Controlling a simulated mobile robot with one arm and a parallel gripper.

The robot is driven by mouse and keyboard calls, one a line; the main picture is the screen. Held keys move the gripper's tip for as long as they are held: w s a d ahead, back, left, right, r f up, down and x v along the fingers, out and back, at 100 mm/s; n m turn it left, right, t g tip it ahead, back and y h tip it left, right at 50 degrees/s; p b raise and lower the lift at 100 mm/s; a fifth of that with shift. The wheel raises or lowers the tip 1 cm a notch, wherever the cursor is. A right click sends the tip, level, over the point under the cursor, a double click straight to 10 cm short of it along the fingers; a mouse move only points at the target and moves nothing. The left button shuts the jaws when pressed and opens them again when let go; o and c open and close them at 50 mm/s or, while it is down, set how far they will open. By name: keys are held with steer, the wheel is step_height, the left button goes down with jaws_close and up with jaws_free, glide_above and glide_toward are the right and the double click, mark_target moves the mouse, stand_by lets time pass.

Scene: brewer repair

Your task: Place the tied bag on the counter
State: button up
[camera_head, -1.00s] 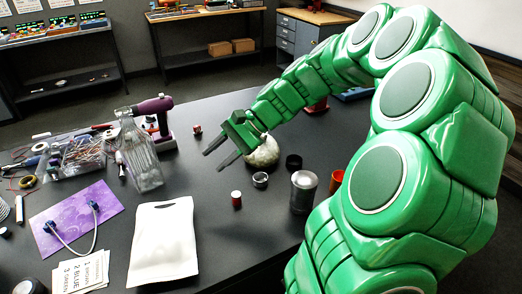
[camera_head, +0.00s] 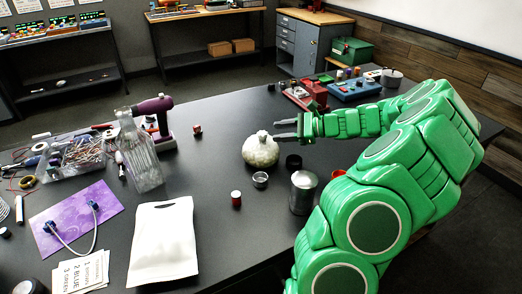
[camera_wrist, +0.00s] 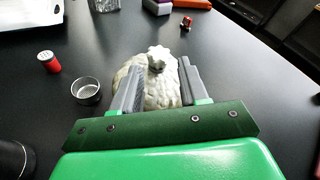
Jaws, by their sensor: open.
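The tied bag (camera_head: 260,151) is a round, pale, lumpy sack with a gathered knot on top. It stands upright on the dark counter (camera_head: 215,160). My gripper (camera_head: 275,130) is open, just right of the bag's knot in the head view. In the wrist view the bag (camera_wrist: 150,88) lies beyond and partly between the two grey fingers of my gripper (camera_wrist: 158,78), with its knot toward the far side. I cannot tell whether the fingers touch it. The lower part of the bag is hidden by the gripper in the wrist view.
A white pouch (camera_head: 163,245) and a glass bottle (camera_head: 140,155) are to the left. The counter behind the bag is mostly clear.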

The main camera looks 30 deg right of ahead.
mark_target(261, 133)
steer(key=shift+x, duration=3.75)
steer(key=shift+s+f, duration=0.15)
steer(key=shift+c, duration=0.2)
jaws_close()
